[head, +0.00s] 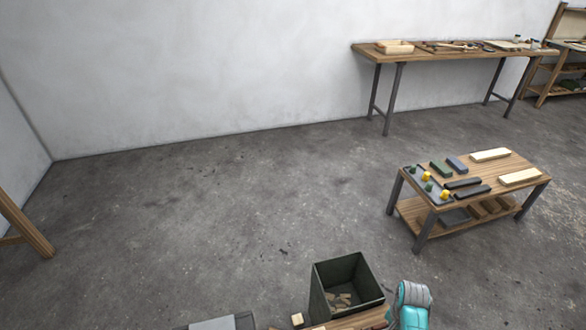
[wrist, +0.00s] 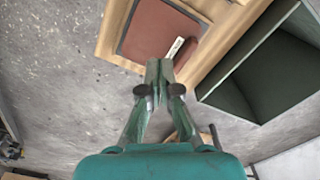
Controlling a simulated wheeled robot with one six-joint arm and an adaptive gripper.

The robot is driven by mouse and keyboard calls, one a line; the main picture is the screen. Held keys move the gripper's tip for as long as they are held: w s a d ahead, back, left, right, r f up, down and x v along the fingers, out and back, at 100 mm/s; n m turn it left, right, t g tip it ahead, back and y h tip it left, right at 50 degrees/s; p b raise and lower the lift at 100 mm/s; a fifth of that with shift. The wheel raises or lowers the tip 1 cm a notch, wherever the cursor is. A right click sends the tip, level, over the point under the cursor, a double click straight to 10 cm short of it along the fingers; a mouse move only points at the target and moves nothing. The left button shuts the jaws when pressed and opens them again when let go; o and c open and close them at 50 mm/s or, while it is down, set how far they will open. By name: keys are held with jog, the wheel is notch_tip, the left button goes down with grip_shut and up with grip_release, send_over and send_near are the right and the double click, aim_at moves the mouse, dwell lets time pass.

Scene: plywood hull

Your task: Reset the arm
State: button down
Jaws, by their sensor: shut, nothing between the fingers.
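My gripper (wrist: 160,70) shows in the wrist view with its two green fingers closed together and nothing between them. The fingertips point toward a wooden worktop (wrist: 108,38) with a reddish-brown pad (wrist: 150,32) on it. A small pale item (wrist: 176,47) lies on the pad, just beyond the fingertips. I cannot tell the exact gap between the fingertips and the worktop. In the head view, part of my teal arm shows at the bottom right; the gripper itself is out of that view.
A dark green open bin (head: 345,283) with wood scraps inside stands beside my arm; a green bin (wrist: 262,70) also shows at right in the wrist view. A low table (head: 470,190) with several blocks stands at right. A long bench (head: 440,55) lines the wall. Open floor (head: 200,200) lies left.

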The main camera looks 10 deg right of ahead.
dwell(0.3)
jog(key=s+a+f+n+t, duration=0.1)
jog(key=s+a, duration=0.1)
jog(key=s+a+f+t, duration=0.1)
jog(key=s+a, duration=0.1)
jog(key=a, duration=0.1)
jog(key=s+a+f+n+t+h, duration=0.1)
jog(key=s+a, duration=0.1)
jog(key=a, duration=0.1)
jog(key=shift+s+n, duration=0.3)
jog(key=s+a+r+n+t, duration=0.3)
jog(key=s+a+r+t, duration=0.15)
jog(key=s+r, duration=0.4)
jog(key=s+a+r+n+t, duration=0.35)
jog(key=s+a+r, duration=0.25)
jog(key=s+r, duration=0.25)
jog(key=s+a+r+n+t, duration=0.1)
jog(key=s+r+t, duration=0.1)
jog(key=r, duration=0.6)
jog(key=s+a+r+n+t+y, duration=0.1)
jog(key=s+r, duration=0.1)
jog(key=r, duration=0.7)
jog(key=shift+s+a+r+t, duration=0.3)
jog(key=shift+s+t, duration=0.1)
jog(key=shift+a, duration=0.1)
